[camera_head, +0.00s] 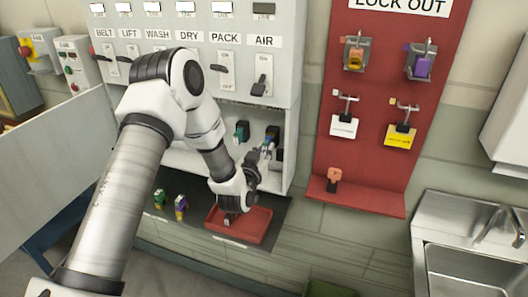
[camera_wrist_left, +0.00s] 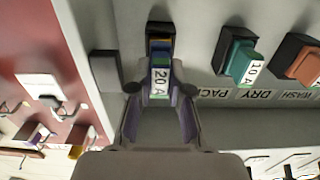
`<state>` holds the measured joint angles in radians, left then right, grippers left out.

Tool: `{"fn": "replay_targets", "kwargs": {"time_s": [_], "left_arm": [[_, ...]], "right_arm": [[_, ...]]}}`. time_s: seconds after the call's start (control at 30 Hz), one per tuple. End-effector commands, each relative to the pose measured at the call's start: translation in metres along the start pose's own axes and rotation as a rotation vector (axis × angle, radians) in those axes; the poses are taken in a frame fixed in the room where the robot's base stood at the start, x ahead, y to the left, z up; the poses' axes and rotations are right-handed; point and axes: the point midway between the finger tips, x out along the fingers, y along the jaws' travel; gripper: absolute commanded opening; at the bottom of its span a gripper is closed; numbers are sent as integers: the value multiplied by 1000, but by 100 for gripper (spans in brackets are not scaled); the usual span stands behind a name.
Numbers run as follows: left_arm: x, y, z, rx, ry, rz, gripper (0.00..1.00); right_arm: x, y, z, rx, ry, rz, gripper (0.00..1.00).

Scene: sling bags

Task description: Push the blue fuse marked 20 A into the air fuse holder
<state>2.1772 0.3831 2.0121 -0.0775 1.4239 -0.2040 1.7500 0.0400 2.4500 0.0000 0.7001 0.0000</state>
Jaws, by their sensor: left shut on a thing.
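My left gripper (camera_head: 262,158) is inside the open fuse compartment, at its right end below the AIR switch. In the left wrist view its two fingers (camera_wrist_left: 160,118) are shut on the blue fuse (camera_wrist_left: 160,75), whose white label reads 20 A. The fuse lines up with the black air fuse holder (camera_wrist_left: 160,29), which also shows in the head view (camera_head: 273,133). The fuse's far end is at the holder's mouth; how deep it sits I cannot tell. In the head view the gripper mostly hides the fuse. My right gripper is out of view.
A teal fuse (camera_wrist_left: 241,63) marked 10 A sits in the neighbouring PACK holder, with a brown-orange fuse (camera_wrist_left: 302,66) beyond it. A red tray (camera_head: 258,226) and loose fuses (camera_head: 180,203) lie on the dark shelf below. The red lock-out board (camera_head: 372,110) stands to the right.

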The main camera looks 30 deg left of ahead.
Motion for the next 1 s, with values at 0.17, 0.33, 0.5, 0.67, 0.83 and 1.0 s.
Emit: {"fn": "replay_targets", "kwargs": {"time_s": [0.17, 0.33, 0.5, 0.67, 0.83, 1.0], "left_arm": [[4, 0, 0, 0, 0, 0, 0], [9, 0, 0, 0, 1, 0, 0], [13, 0, 1, 0, 0, 1, 0], [17, 0, 0, 0, 1, 0, 0], [18, 0, 0, 0, 0, 0, 47], [18, 0, 0, 0, 0, 0, 47]], "right_arm": [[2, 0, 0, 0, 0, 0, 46], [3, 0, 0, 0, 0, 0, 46], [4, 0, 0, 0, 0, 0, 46], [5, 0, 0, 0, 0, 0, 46], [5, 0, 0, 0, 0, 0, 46], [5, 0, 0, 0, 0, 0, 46]]}}
